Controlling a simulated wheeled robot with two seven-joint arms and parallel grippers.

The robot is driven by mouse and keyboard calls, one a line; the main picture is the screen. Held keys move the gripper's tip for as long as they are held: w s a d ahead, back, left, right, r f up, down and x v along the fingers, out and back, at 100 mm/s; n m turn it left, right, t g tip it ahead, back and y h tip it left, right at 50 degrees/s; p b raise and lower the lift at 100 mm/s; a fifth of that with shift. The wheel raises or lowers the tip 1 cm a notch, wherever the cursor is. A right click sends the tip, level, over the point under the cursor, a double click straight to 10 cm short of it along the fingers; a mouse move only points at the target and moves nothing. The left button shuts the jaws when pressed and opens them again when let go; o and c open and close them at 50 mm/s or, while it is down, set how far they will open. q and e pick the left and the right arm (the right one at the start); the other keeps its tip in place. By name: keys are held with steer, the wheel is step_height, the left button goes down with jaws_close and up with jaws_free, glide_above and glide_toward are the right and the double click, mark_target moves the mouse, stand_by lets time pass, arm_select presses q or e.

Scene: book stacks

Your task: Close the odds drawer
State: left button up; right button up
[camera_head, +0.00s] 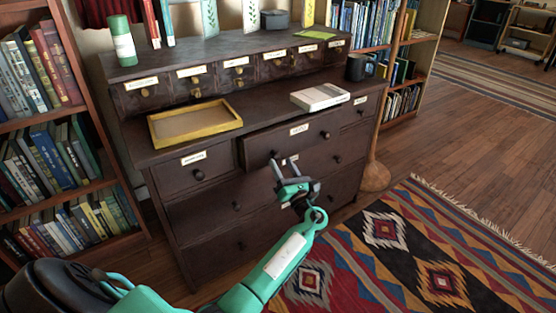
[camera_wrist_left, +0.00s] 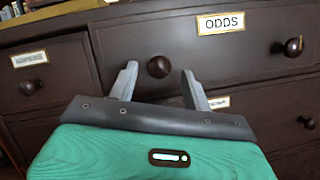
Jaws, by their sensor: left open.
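The odds drawer (camera_head: 306,146) is the wide dark-wood drawer in the middle of the chest's upper row. It stands out a little past its neighbours. In the left wrist view its front (camera_wrist_left: 235,60) shows an ODDS label (camera_wrist_left: 221,22), a left round knob (camera_wrist_left: 158,67) and a right knob (camera_wrist_left: 294,47). My left gripper (camera_head: 287,166) is open and empty, close in front of the drawer's left part. In the wrist view its fingertips (camera_wrist_left: 158,72) lie on either side of the left knob. I cannot tell whether they touch the drawer.
The chest top (camera_head: 250,117) carries a yellow tray (camera_head: 194,122), a pale book (camera_head: 319,97) and a dark mug (camera_head: 356,67). A bookcase (camera_head: 62,150) stands at the left. A patterned rug (camera_head: 400,250) covers the floor at the right.

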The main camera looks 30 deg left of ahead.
mark_target(278, 158)
arm_select(q)
steer(key=shift+x, duration=2.05)
